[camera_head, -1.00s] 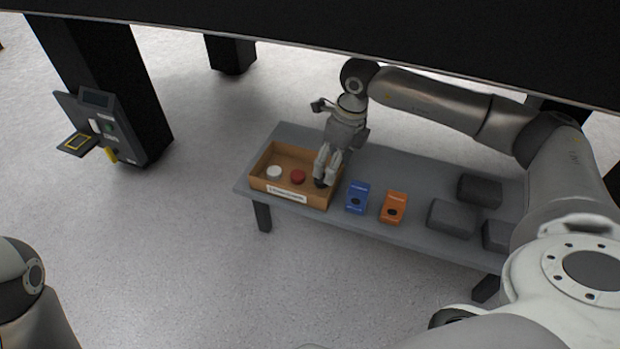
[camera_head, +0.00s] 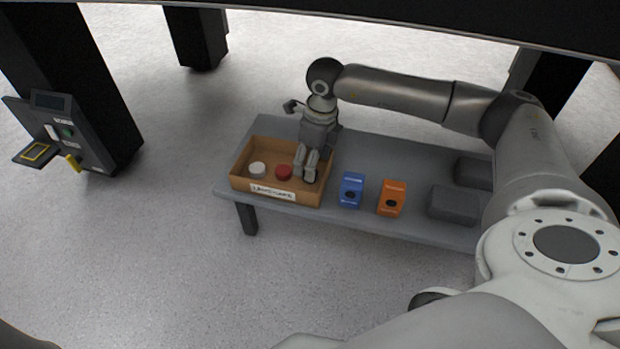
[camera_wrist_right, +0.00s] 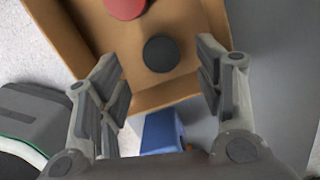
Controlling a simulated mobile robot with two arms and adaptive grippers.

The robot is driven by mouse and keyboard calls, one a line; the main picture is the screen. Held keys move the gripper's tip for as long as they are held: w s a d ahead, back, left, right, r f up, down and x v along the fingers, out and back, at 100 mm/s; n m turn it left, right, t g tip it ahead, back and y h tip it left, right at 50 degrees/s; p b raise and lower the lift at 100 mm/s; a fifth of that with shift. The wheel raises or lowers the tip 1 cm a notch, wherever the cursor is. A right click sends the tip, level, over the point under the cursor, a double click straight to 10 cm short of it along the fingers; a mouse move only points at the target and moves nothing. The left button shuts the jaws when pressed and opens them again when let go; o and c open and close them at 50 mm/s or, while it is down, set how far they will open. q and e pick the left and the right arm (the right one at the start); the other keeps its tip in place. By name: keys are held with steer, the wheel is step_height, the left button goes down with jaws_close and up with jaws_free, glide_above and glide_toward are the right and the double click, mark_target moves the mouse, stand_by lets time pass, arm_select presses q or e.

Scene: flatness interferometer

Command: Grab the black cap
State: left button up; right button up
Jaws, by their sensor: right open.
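The black cap (camera_wrist_right: 161,54) lies on the floor of the open brown tray (camera_wrist_right: 185,87), near one wall, in the right wrist view. In the head view my right gripper hides it. My right gripper (camera_head: 305,172) hangs over the right end of the tray, pointing down. In the right wrist view the right gripper (camera_wrist_right: 160,88) is open and empty, its fingers to either side of the line to the cap. My left gripper is not in view.
A white cap (camera_head: 257,170) and a red cap (camera_head: 284,172) lie in the same tray. A blue box (camera_head: 351,190) and an orange box (camera_head: 391,198) stand right of it on the grey table (camera_head: 400,152). Dark grey blocks (camera_head: 453,204) lie farther right.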

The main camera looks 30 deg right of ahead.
steer(key=shift+w+f+b, duration=0.15)
steer(key=shift+f+b, duration=0.45)
steer(key=shift+f, duration=0.35)
steer(key=shift+w+f+b, duration=0.1)
steer(key=shift+f+b, duration=0.5)
steer(key=shift+f, duration=0.3)
steer(key=c, duration=0.8)
